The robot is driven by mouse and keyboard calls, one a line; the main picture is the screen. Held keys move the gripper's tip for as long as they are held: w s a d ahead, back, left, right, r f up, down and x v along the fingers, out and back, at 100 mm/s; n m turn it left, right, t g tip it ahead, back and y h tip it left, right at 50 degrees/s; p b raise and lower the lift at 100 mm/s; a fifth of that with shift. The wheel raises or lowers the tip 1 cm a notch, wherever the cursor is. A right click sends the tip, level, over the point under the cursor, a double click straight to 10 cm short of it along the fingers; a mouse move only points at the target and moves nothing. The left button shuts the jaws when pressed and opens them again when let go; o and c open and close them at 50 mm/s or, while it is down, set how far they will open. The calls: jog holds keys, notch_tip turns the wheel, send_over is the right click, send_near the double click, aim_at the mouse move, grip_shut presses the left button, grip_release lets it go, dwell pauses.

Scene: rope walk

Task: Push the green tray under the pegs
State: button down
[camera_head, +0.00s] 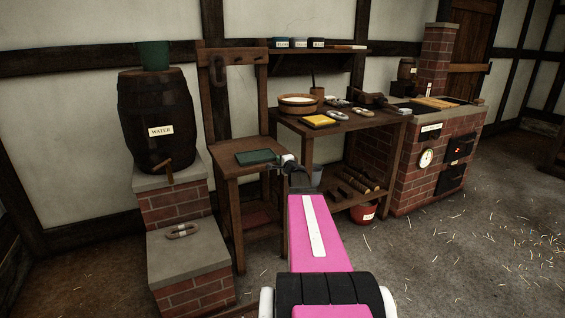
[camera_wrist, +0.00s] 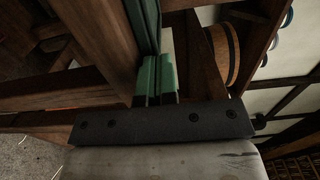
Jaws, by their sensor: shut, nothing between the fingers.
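The green tray (camera_head: 256,157) lies flat on the wooden seat-like top (camera_head: 232,168) of a stand with a tall back. Several pegs stick out of the board (camera_head: 232,62) at the top of that back, and a dark ring hangs from the left one. My gripper (camera_head: 274,168) is shut and empty at the tray's right front side, close to its edge. In the wrist view the green tray (camera_wrist: 143,22) shows as a long edge just beyond my gripper (camera_wrist: 158,62). I cannot tell whether the fingers touch it.
A workbench (camera_head: 345,122) with a bowl (camera_head: 299,104) and a yellow block (camera_head: 319,120) stands right of the stand. A water barrel (camera_head: 157,118) on brick steps stands at left. A brick stove (camera_head: 432,165) is at right. Open floor lies at right front.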

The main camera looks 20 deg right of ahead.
jog(key=w, duration=0.4)
dwell(0.3)
jog(key=shift+s, duration=0.15)
